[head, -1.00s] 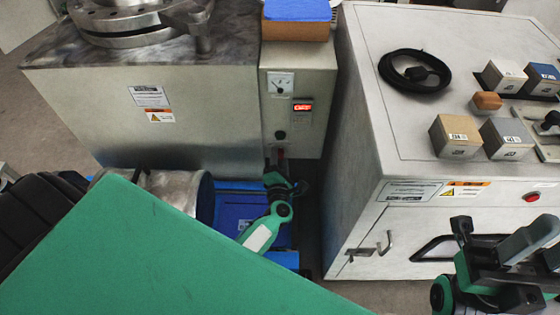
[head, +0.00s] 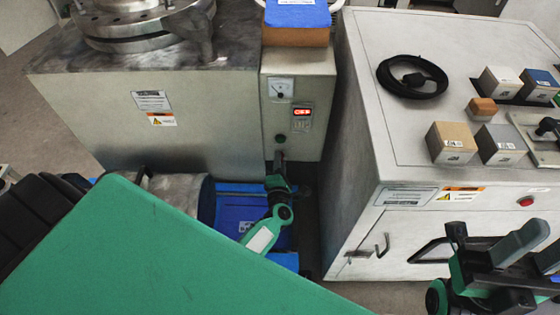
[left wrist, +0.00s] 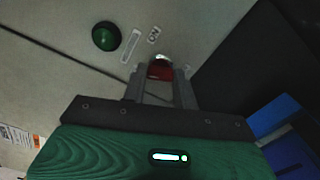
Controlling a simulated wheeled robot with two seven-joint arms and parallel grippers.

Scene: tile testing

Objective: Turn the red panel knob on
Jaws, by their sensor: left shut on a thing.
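The red panel knob (left wrist: 160,70) sits low on the narrow grey control panel (head: 315,80) and shows between the fingers in the left wrist view. In the head view my gripper covers it. My left gripper (head: 279,158) reaches the panel from below; in the left wrist view its two fingers (left wrist: 161,82) are shut on the knob, one on each side. A green round button (left wrist: 106,36) is beside the knob in the wrist view, and a small label reading "ON" lies close by. My right gripper (head: 495,250) is away at the lower right; its finger gap is unclear.
The panel has a gauge (head: 281,88) and a lit red display (head: 302,112). A large grey cabinet (head: 360,140) stands close on the right, with a cable coil (head: 412,76) and several small boxes on top. A metal tank (head: 130,120) stands on the left.

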